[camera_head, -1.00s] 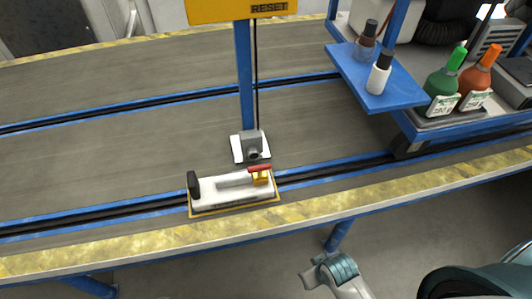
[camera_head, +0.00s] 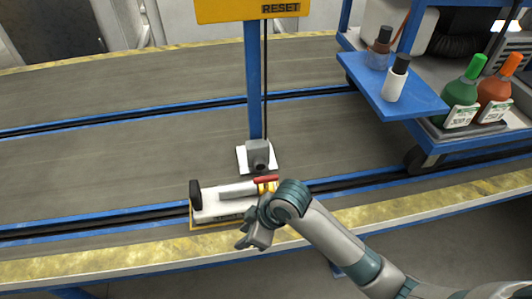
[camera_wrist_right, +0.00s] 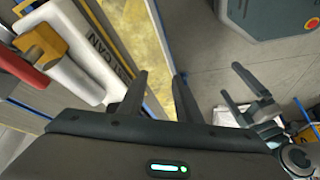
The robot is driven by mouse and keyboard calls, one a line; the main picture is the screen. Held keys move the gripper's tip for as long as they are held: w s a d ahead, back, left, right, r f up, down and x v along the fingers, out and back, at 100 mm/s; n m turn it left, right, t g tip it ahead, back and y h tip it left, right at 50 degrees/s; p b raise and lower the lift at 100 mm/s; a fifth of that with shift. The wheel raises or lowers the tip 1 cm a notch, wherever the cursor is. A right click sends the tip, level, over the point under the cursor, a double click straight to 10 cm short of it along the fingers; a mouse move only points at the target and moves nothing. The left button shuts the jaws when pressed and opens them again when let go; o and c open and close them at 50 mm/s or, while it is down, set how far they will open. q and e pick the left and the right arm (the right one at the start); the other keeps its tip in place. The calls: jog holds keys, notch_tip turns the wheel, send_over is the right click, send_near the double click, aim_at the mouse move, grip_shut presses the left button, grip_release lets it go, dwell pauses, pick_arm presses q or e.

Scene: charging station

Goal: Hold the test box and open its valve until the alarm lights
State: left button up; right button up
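The test box (camera_head: 205,203) is white with a black end, a grey cylinder and a yellow-edged base; it sits on the near edge of the bench. Its red valve handle (camera_head: 266,180) and yellow valve body are at its right end, partly covered by my right gripper in the head view. The handle also shows in the right wrist view (camera_wrist_right: 18,68). My right gripper (camera_head: 250,240) is just in front of the box's right end. Its fingers (camera_wrist_right: 161,80) are apart with nothing between them. My left gripper (camera_wrist_right: 245,97) appears open and empty in the right wrist view, outside the head view.
A blue post (camera_head: 252,85) with a yellow RESET panel (camera_head: 255,10) stands behind the box. At right, a blue shelf (camera_head: 420,100) holds small bottles, near green (camera_head: 463,95) and orange (camera_head: 497,90) bottles. The bench left of the box is clear.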

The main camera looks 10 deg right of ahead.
pick_arm(q)
notch_tip(320, 180, down, 12)
jog(key=s, duration=0.1)
jog(key=shift+d, duration=0.15)
pick_arm(e)
jog(key=w+d+r+n+g+h, duration=0.1)
jog(key=w+d+r+n+h, duration=0.1)
jog(key=w+r, duration=0.4)
jog(key=w+d+r+n+g+h, duration=0.1)
jog(key=w+d+r+n+h, duration=0.2)
jog(key=w+d+r, duration=0.3)
jog(key=w+d+n, duration=0.1)
jog(key=w, duration=0.4)
jog(key=shift+r+n, duration=0.3)
jog(key=shift+r, duration=0.1)
